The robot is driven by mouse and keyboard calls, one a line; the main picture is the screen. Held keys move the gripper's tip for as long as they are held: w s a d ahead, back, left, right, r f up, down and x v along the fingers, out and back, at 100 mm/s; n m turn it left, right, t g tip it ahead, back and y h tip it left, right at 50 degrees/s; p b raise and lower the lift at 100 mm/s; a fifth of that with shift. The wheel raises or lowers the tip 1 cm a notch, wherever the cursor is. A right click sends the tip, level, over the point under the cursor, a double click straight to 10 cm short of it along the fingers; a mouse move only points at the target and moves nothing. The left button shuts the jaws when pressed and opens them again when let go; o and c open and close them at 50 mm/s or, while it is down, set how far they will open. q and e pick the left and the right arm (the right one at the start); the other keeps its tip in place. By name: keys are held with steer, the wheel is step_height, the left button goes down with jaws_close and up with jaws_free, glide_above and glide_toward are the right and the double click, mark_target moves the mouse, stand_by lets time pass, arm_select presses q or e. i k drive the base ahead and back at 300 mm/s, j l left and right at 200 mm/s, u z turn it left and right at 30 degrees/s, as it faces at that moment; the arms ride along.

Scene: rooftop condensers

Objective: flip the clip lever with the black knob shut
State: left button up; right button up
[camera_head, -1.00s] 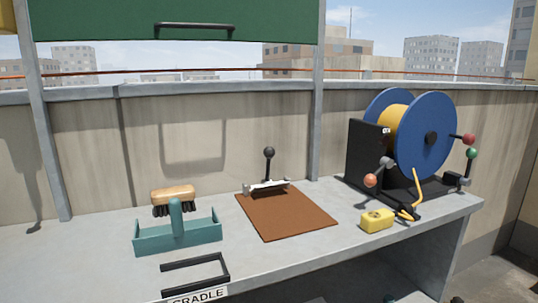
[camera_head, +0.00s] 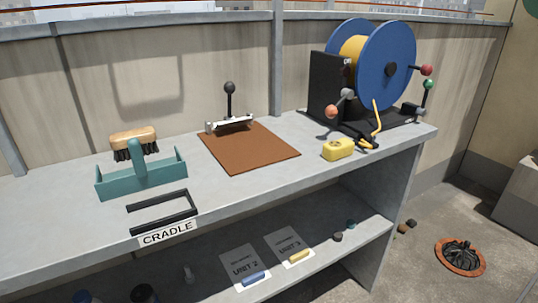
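The clip lever with the black knob (camera_head: 230,88) stands upright at the back edge of a brown mat (camera_head: 250,150). Its stem rises from a pale metal clip bar (camera_head: 231,124) that lies along the mat's back edge. Neither of my grippers shows in the head view.
A teal caddy (camera_head: 112,183) with a brush (camera_head: 134,140) is left of the mat. In front is a black frame labelled CRADLE (camera_head: 166,236). A blue reel (camera_head: 386,68) with coloured knobs and a yellow block (camera_head: 338,149) are right. The lower shelf (camera_head: 340,262) holds papers.

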mark_target(230, 87)
steer(key=k+j+z, duration=0.3)
steer(key=j+z, duration=0.15)
steer(key=k+j+z, duration=0.6)
steer(key=z, duration=0.25)
steer(key=k+l, duration=0.05)
steer(key=k, duration=0.05)
